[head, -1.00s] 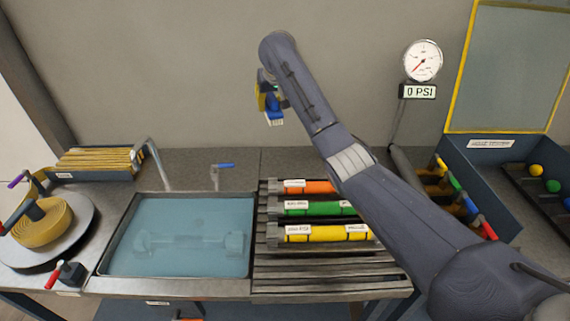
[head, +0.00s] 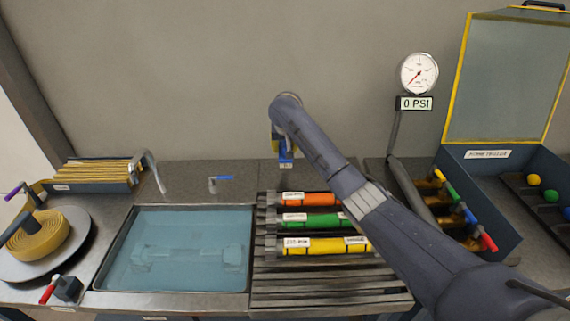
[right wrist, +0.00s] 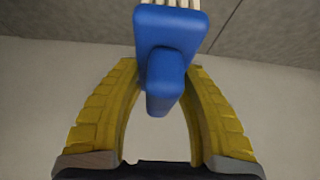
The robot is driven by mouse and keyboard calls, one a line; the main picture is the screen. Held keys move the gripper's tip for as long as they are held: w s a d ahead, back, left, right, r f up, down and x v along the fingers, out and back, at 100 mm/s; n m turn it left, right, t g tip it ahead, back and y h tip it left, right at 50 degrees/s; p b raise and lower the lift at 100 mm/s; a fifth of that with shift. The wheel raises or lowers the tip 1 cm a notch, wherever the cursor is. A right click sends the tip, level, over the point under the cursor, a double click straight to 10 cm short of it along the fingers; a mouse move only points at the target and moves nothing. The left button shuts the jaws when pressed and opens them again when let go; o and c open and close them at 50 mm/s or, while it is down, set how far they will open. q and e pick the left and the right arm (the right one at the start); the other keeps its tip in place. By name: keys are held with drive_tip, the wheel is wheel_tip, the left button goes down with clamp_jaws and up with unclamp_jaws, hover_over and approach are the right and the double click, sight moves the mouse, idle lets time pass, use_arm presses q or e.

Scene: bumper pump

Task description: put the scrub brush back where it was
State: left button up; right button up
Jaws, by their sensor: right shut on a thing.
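The scrub brush (right wrist: 168,45) has a blue body and handle and white bristles. It fills the top of the right wrist view, between the two yellow fingers of my right gripper (right wrist: 160,85), which is shut on it. In the head view the brush (head: 286,158) hangs with its bristles down from my right gripper (head: 280,142). It is in front of the back wall, above the counter behind the rack of coloured tubes. Part of the gripper is hidden by my arm. My left gripper is not in view.
A water-filled sink (head: 185,285) lies left of the slatted rack (head: 300,285) with orange, green and yellow tubes. An open case (head: 480,180) is at right.

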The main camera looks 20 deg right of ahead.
sight(285, 149)
drive_tip(key=shift+f, duration=3.8)
drive_tip(key=shift+f, duration=0.15)
drive_tip(key=o, duration=1.2)
drive_tip(key=v, duration=1.2)
